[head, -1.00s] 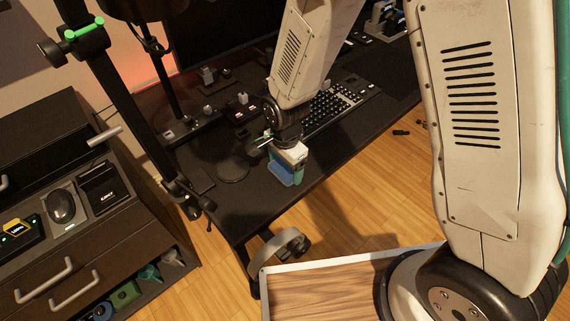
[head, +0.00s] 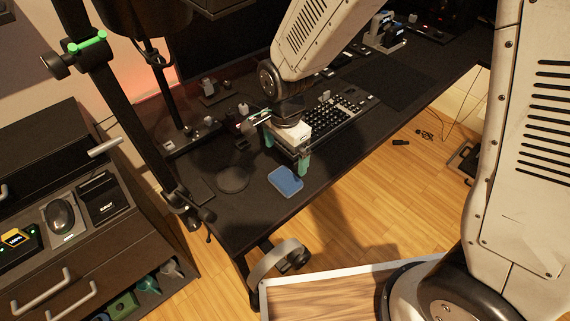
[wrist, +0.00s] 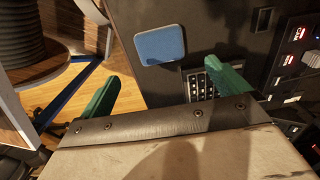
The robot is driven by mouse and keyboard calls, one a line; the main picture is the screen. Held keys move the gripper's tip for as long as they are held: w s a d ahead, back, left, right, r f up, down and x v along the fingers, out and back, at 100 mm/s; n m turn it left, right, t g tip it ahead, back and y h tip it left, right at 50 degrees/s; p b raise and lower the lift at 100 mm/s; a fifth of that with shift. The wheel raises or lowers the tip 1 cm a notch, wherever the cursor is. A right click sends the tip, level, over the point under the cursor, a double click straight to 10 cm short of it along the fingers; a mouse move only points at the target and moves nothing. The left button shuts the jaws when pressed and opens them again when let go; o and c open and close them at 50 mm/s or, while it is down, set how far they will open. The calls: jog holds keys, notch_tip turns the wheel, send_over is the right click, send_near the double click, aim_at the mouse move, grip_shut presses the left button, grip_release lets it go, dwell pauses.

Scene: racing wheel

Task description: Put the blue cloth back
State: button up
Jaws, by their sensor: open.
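The blue cloth (head: 285,181) is a small flat rounded rectangle lying on the dark desk near its front edge, left of the keyboard. It also lies flat in the wrist view (wrist: 160,45), ahead of and between the fingers. My gripper (head: 285,145) is above the desk behind and beside the cloth, its green fingers spread wide with nothing between them. The same open gripper shows in the wrist view (wrist: 166,88). The gripper and cloth look apart.
The black desk (head: 225,215) carries a keyboard (head: 335,118), a round dark pad (head: 232,179) and small devices. A drawer cabinet (head: 30,265) with a mouse (head: 60,215) on top stands left. A lamp pole (head: 150,150) rises between cabinet and cloth.

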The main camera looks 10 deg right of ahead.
jog(key=shift+r, duration=1)
jog(key=shift+r, duration=0.1)
jog(key=s+d+r+n, duration=0.5)
jog(key=d+r, duration=0.6)
jog(key=r, duration=0.2)
jog(key=s+d+r+n, duration=0.3)
jog(key=s+d, duration=0.1)
jog(key=s, duration=0.3)
jog(key=s+d+r+n+t, duration=0.1)
jog(key=s+d+r+n, duration=0.2)
jog(key=s+d, duration=0.2)
jog(key=s, duration=0.2)
jog(key=shift+s+d+r, duration=0.25)
jog(key=shift+s+r, duration=0.1)
jog(key=shift+r, duration=0.05)
